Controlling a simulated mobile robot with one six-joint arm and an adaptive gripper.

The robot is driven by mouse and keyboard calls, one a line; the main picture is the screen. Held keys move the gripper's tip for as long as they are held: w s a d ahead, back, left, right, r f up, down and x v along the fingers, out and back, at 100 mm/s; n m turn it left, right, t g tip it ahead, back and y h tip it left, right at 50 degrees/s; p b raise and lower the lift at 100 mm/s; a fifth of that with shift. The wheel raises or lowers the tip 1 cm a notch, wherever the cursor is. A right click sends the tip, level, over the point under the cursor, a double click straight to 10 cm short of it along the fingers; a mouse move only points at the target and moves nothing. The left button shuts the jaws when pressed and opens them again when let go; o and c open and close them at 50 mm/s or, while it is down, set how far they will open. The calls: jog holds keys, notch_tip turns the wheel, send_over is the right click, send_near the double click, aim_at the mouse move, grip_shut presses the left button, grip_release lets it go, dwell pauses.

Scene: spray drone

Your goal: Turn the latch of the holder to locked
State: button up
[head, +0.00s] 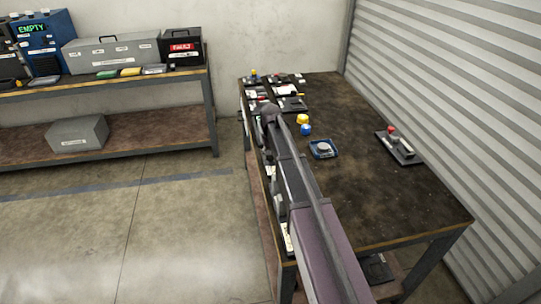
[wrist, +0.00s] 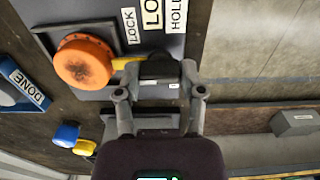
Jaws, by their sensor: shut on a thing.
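In the wrist view, the holder (wrist: 97,22) is a grey plate with white labels, one reading LOCK and others cut off by the frame. A yellow latch lever (wrist: 128,62) runs from the knob to the right, in between my fingers. My gripper (wrist: 160,72) is shut on the latch; a dark block with a small white label lies between the fingers and hides the lever's end. Which position the latch points to cannot be told. In the head view my arm hides the gripper and most of the holder.
The dark worktable (head: 400,195) carries a blue tray (head: 323,149), a yellow piece (head: 302,119), a blue piece (head: 306,130) and a black plate with a red knob (head: 398,148). Several small devices stand at its far end. A shelf bench (head: 110,87) stands left; the floor between is clear.

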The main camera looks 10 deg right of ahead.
jog(key=shift+s, duration=0.1)
dwell(0.4)
jog(key=o, duration=1.1)
jog(key=shift+o, duration=0.2)
